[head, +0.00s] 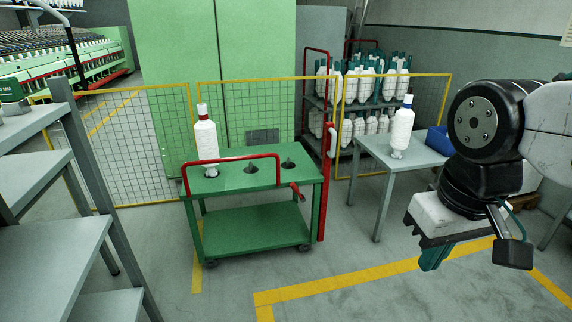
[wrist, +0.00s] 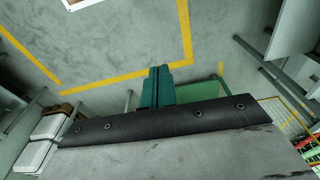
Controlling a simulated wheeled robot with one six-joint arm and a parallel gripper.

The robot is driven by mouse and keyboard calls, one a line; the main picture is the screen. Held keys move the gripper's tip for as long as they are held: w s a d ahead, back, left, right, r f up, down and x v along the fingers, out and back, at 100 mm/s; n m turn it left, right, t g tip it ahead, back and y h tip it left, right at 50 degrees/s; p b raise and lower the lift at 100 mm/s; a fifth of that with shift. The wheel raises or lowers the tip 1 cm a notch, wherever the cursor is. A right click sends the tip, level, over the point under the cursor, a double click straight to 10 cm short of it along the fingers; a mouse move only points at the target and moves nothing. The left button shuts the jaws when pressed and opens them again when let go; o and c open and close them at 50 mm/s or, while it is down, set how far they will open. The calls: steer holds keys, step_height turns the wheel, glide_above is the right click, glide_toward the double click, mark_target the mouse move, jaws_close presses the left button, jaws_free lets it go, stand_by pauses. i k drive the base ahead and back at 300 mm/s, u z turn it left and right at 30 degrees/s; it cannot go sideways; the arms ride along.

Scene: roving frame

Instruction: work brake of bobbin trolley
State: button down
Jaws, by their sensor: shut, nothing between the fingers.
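The green bobbin trolley (head: 258,181) stands on the floor in the middle of the head view, with a red push rail (head: 230,160) and a lower shelf. A small red lever (head: 297,192), which looks like the brake, sits at its right end near the top. A white bobbin with a red top (head: 206,145) stands upright at the left of its top; two dark pegs are empty. My gripper (head: 436,258) is to the right of the trolley, well apart from it, pointing down. In the wrist view my gripper (wrist: 157,72) has its green fingers shut together, holding nothing.
A grey table (head: 405,150) with a white bobbin (head: 402,127) and a blue bin (head: 440,140) stands right of the trolley. A yellow mesh fence (head: 110,145) runs behind. Grey shelving (head: 60,250) is at the left. The floor in front is clear, with yellow lines (head: 340,285).

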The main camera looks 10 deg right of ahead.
mark_target(292, 185)
steer(key=z, duration=0.25)
steer(key=i, duration=1.35)
steer(key=z, duration=0.2)
